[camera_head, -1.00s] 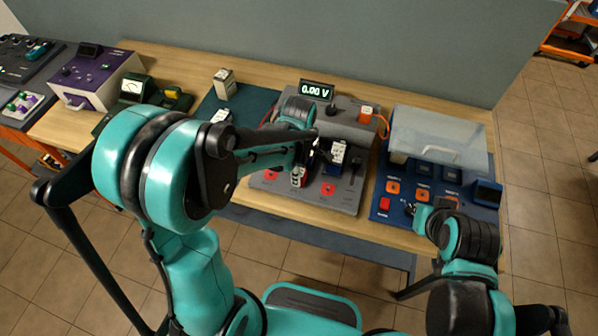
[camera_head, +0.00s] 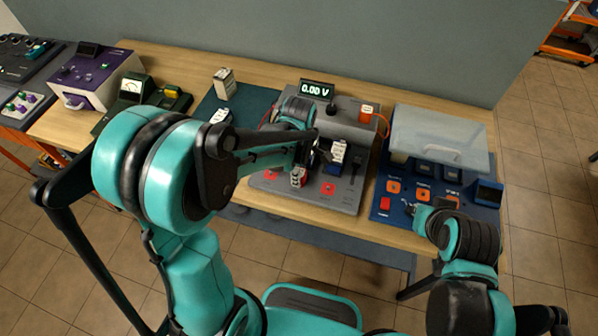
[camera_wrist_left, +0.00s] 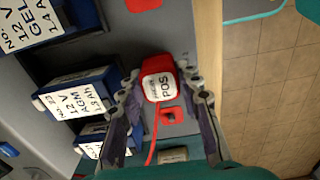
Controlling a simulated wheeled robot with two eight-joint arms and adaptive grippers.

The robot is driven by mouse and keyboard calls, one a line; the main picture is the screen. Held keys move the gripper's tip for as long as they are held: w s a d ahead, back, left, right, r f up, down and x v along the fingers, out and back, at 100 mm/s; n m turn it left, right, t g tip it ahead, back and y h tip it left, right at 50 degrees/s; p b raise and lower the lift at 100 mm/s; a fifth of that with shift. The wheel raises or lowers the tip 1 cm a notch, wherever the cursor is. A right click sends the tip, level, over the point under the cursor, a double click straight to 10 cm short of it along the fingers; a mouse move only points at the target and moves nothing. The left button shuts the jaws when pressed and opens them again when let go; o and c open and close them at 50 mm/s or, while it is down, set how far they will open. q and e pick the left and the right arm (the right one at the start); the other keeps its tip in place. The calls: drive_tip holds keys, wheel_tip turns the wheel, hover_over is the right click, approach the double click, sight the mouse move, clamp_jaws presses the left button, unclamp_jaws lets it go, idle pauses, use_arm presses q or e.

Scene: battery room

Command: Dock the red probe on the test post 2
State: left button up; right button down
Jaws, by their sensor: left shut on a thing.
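The red probe (camera_wrist_left: 160,79), with a white label reading POS and a red cable, is between the fingers of my left gripper (camera_wrist_left: 166,96) in the left wrist view. My left gripper is shut on it. In the head view the probe (camera_head: 298,177) shows over the front part of the grey test bench (camera_head: 300,201), between two red pads: one to its left (camera_head: 271,174) and one to its right (camera_head: 328,188). I cannot read which post is number 2.
Batteries with white labels (camera_wrist_left: 77,95) stand in the bench close beside my left gripper; one blue battery (camera_head: 338,152) shows in the head view. A meter (camera_head: 317,90) reads 0.00 V. A blue panel (camera_head: 378,217) with a clear cover (camera_head: 438,135) is at the right.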

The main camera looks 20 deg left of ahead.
use_arm(q)
drive_tip(key=shift+f+b, duration=0.35)
drive_tip(key=shift+f, duration=0.15)
drive_tip(key=o, duration=0.9)
drive_tip(key=shift+r, duration=0.1)
drive_tip(key=shift+r+p, duration=4.3)
drive_tip(key=shift+r, duration=1.25)
